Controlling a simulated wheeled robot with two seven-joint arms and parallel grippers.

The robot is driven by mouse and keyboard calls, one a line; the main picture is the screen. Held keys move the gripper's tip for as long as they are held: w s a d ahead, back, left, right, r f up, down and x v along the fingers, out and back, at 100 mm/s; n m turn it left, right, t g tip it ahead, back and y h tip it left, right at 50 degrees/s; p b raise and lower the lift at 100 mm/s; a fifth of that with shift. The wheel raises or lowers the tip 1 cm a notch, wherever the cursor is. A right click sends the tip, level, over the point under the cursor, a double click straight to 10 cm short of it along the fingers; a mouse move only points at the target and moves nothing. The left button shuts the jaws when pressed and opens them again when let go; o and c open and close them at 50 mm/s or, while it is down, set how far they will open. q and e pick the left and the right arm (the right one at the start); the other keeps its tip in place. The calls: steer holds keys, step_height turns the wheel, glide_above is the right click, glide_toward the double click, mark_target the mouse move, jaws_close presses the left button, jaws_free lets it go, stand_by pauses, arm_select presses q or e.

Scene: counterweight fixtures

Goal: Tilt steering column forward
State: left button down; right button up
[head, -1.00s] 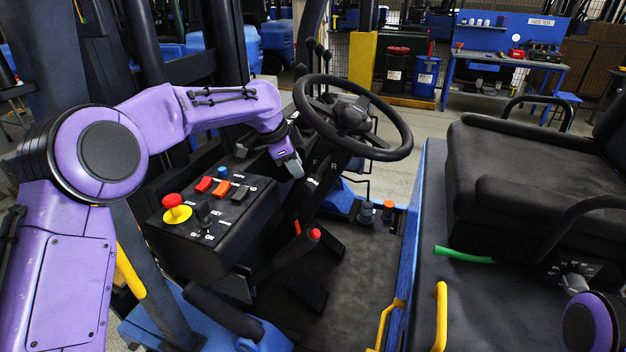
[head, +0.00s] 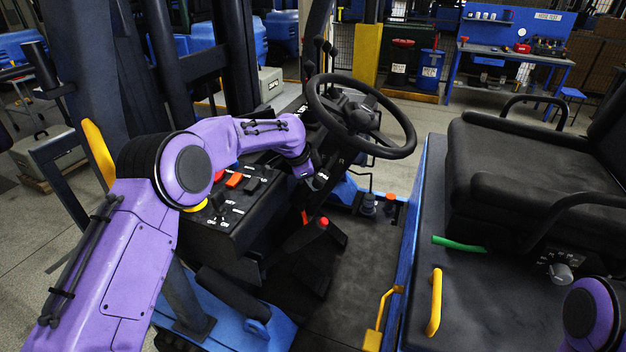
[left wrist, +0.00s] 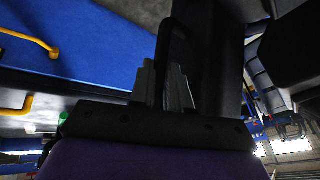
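The steering column (head: 335,150) rises from the floor of the cab and carries the black steering wheel (head: 360,116). My left gripper (head: 318,182) is low at the near left side of the column, under the wheel. In the left wrist view its two grey fingers (left wrist: 165,88) stand close together on either side of a slim black curved lever (left wrist: 174,45), and they look closed on it. In the head view the contact is too small to see. My right gripper is out of view; only part of my right arm shows at bottom right.
The black control box (head: 225,215) with coloured switches lies beneath my left forearm. A red-tipped lever (head: 322,223) stands close below the gripper. The black seat (head: 530,165) and a yellow handle (head: 434,303) are on the right. The floor (head: 350,265) between is open.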

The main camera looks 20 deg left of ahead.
arm_select(q)
steer(key=a+r+h, duration=0.1)
steer(key=a+r, duration=0.1)
steer(key=a, duration=0.4)
steer(key=shift+w, duration=0.15)
steer(key=c, duration=1.4)
jaws_free()
steer(key=shift+d, duration=0.15)
steer(key=shift+w+f, duration=0.1)
steer(key=shift+w, duration=0.15)
steer(key=shift+s, duration=0.15)
